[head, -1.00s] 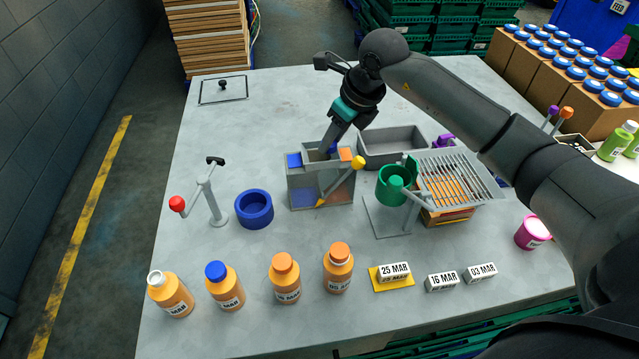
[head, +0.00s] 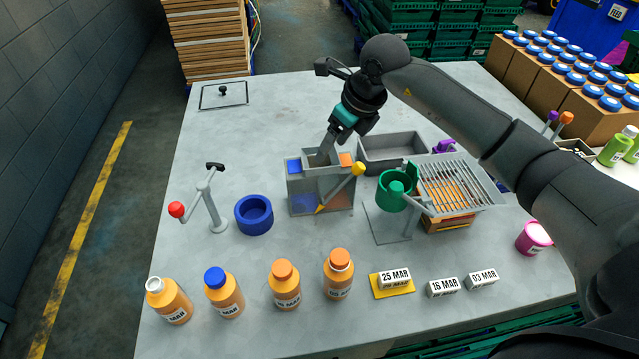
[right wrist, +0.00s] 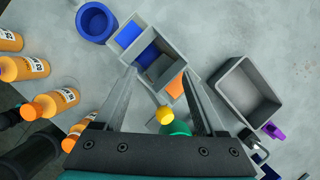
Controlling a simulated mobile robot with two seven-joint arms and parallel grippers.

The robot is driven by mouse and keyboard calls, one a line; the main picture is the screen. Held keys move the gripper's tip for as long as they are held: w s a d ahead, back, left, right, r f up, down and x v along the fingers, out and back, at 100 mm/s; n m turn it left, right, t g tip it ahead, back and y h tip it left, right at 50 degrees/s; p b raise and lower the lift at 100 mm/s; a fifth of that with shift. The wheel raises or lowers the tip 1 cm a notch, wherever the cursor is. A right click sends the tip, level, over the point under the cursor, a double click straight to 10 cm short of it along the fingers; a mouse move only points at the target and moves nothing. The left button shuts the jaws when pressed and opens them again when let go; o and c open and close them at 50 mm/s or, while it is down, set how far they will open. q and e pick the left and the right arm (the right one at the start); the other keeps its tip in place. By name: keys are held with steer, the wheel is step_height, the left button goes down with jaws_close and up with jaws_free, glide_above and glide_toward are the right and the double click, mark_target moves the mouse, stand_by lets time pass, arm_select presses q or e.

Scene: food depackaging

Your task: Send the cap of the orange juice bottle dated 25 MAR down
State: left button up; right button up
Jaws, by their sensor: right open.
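A grey sorting box (head: 320,198) stands mid-table, with a blue side, an orange side and an open hopper between them. A lever with a yellow knob (head: 358,168) slants across its front. My right gripper (head: 322,155) is open above the hopper. In the right wrist view a blue cap (right wrist: 149,55) appears to lie inside the hopper, clear of the fingers. An uncapped orange juice bottle (head: 171,302) with a white neck stands front left; its day is not legible. The 25 MAR block (head: 395,278) lies on a yellow pad. My left gripper is not in view.
One blue-capped bottle (head: 224,293) and two orange-capped bottles (head: 285,286) stand along the front. A blue ring holder (head: 254,213) and a red-knobbed lever stand (head: 208,204) are left of the box. A green cup stand (head: 398,190) and grey tray (head: 392,146) are right.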

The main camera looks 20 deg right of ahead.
steer(key=v, duration=1.4)
steer(key=shift+s+r, duration=0.15)
steer(key=shift+r, duration=0.2)
